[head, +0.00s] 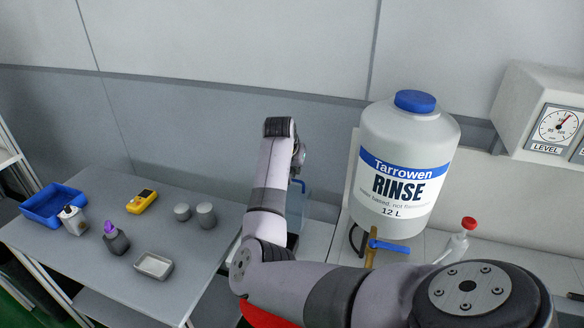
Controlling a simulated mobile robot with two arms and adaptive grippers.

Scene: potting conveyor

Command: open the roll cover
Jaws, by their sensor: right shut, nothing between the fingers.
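I cannot make out the roll cover in the head view; my own right arm crosses the lower middle and hides part of the area. My right gripper (298,158) shows only in part, as a small dark shape behind the upright forearm. It is shut and empty, at the left of the big rinse container. My left gripper is not in view.
A white rinse container (402,160) with blue cap and tap stands right of my arm. A red-topped bottle (457,241) and a gauge box (545,110) are further right. The left grey table (110,285) holds a blue tray (45,212), bottles, a yellow device (142,201) and cups.

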